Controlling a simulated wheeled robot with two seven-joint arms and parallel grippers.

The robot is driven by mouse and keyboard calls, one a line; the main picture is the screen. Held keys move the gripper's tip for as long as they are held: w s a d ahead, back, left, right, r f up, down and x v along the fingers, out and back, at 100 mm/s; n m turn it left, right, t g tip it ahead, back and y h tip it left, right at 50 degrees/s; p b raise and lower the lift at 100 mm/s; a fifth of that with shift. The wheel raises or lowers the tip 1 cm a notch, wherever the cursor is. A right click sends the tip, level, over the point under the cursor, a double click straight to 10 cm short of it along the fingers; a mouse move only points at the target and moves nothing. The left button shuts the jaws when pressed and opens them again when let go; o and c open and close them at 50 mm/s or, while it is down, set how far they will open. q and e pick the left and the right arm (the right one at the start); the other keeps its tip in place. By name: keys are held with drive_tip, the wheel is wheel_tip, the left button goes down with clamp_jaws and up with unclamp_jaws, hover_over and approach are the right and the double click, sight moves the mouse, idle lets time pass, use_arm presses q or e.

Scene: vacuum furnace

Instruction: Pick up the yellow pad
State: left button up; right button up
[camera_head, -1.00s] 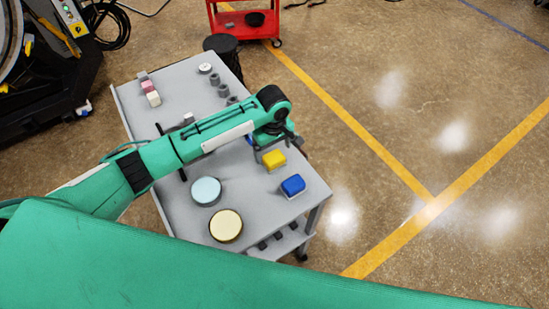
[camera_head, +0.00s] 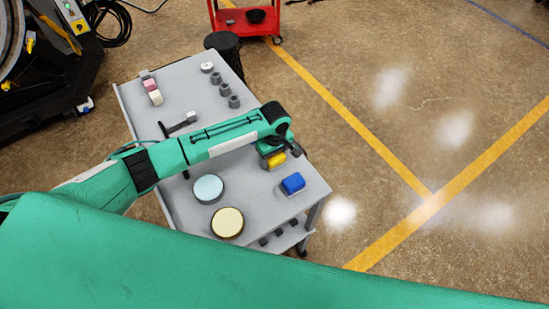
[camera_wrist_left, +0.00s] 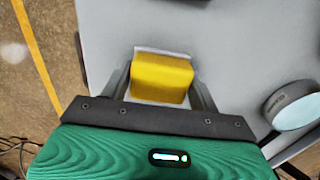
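The yellow pad (camera_head: 277,161) lies on the grey table's right part, partly covered by my left gripper (camera_head: 269,155). In the left wrist view the yellow pad (camera_wrist_left: 161,78) sits between the two grey fingers of my left gripper (camera_wrist_left: 162,85), with a pale edge along its far side. The fingers stand apart on both sides of it, with a narrow gap showing at each side. I cannot tell how deep the fingertips reach beside it. My right gripper is in no view.
On the grey table (camera_head: 185,80), a blue pad (camera_head: 292,184) lies close in front of the yellow pad. A light blue disc (camera_head: 207,188) and a cream disc (camera_head: 227,223) lie to the left. Several grey cylinders (camera_head: 225,90) and small blocks (camera_head: 151,86) stand farther back.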

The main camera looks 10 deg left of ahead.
use_arm(q)
drive_tip(key=shift+r, duration=0.1)
wheel_tip(320, 180, up, 20)
drive_tip(key=b, duration=0.4)
idle(0.3)
